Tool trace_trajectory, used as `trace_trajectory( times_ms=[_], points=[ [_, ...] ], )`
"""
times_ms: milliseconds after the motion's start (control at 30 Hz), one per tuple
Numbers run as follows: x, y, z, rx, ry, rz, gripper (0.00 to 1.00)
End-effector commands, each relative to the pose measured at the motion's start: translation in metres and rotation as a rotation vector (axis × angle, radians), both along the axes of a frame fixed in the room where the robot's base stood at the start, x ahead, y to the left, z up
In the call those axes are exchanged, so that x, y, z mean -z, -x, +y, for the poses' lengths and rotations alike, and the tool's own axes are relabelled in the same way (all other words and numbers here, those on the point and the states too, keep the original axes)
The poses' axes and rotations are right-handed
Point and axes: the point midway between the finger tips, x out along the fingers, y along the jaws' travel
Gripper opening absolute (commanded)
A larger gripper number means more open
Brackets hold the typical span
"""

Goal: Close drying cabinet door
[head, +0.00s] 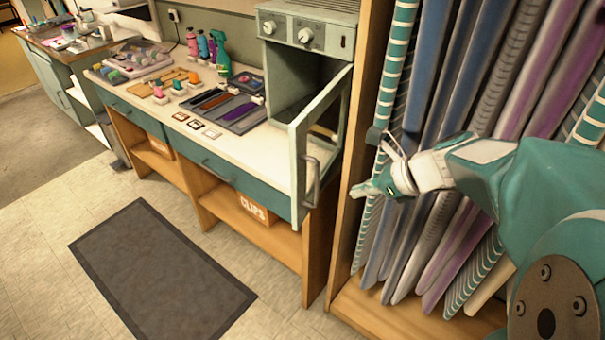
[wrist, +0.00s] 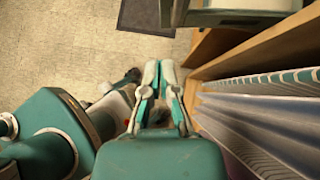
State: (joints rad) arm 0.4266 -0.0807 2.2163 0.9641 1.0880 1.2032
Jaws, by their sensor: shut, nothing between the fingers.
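The drying cabinet (head: 308,25) stands on the right end of the counter, with two knobs on its top panel. Its door (head: 322,130) is hinged on the right side in view and stands wide open toward the front, with a handle (head: 311,180) on its outer face. Part of the cabinet's dark interior shows. My gripper (head: 360,190) is shut and empty, to the right of the door and apart from it, in front of the rack of rolls. In the wrist view my gripper (wrist: 159,68) points up the picture, its fingertips together.
A wooden rack (head: 376,50) of tall blue, purple and striped rolls (head: 450,80) stands close at the right. The counter (head: 262,140) holds combs, bottles and trays. A dark mat (head: 160,270) lies on the open floor. A box marked CLIPS (head: 253,208) sits on the shelf below.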

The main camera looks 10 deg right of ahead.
Motion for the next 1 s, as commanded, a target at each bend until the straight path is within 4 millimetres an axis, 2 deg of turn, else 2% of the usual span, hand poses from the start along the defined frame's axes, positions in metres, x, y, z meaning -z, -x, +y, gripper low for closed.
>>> trace_trajectory(
  times_ms=[167,667,800,1000],
  points=[
    [0.008,-0.007,0.007,0.020,-0.022,0.012,0.00],
    [0.070,-0.044,0.064,0.015,-0.017,0.014,0.00],
    [0.067,-0.057,0.082,0.013,-0.015,0.008,0.00],
    [0.067,-0.066,0.094,0.017,-0.015,0.009,0.00]
  ],
)
